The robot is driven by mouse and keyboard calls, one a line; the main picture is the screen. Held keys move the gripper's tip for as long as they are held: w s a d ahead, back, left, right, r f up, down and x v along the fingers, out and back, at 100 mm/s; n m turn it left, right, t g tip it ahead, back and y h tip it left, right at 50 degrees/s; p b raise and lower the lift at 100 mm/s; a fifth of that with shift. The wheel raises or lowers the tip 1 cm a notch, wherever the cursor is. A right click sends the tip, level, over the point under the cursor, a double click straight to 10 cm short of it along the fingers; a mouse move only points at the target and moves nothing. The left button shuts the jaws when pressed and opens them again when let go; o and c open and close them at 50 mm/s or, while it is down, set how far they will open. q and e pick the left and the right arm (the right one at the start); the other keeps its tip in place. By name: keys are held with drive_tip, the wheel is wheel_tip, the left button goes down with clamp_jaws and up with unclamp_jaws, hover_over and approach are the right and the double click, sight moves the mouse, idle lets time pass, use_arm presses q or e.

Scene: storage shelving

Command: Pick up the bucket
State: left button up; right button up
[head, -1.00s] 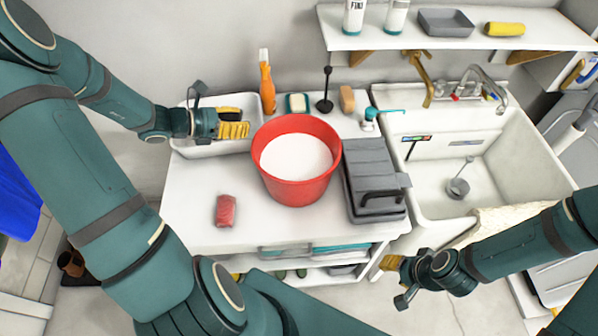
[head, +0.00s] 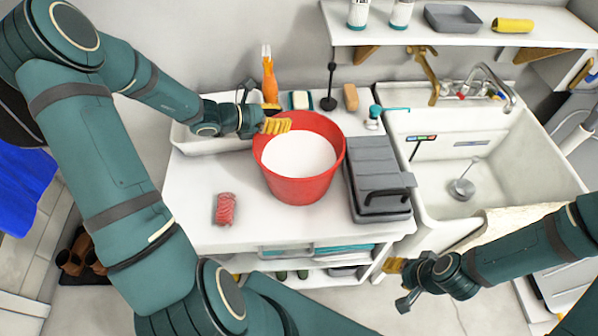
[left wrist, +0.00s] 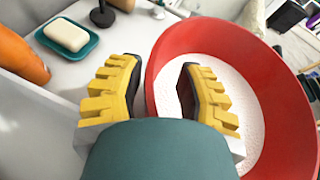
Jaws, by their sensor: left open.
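The red bucket (head: 305,188) stands upright on the white counter, with white contents inside. My left gripper (head: 274,122) is at the bucket's left back rim. In the left wrist view, my left gripper (left wrist: 157,85) is open with yellow fingers astride the wall of the bucket (left wrist: 265,85). One finger is over the inside and the other is outside; contact cannot be told. My right gripper (head: 400,282) hangs low in front of the counter, away from the bucket; its finger opening is not clear.
A grey box (head: 378,185) stands close to the bucket's right, and a sink (head: 435,195) is beyond it. An orange bottle (head: 269,80) and a soap dish (head: 300,101) stand behind. A red item (head: 225,209) lies at front left. A shelf (head: 450,43) hangs above.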

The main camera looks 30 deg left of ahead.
use_arm(q)
clamp_jaws()
idle(0.3)
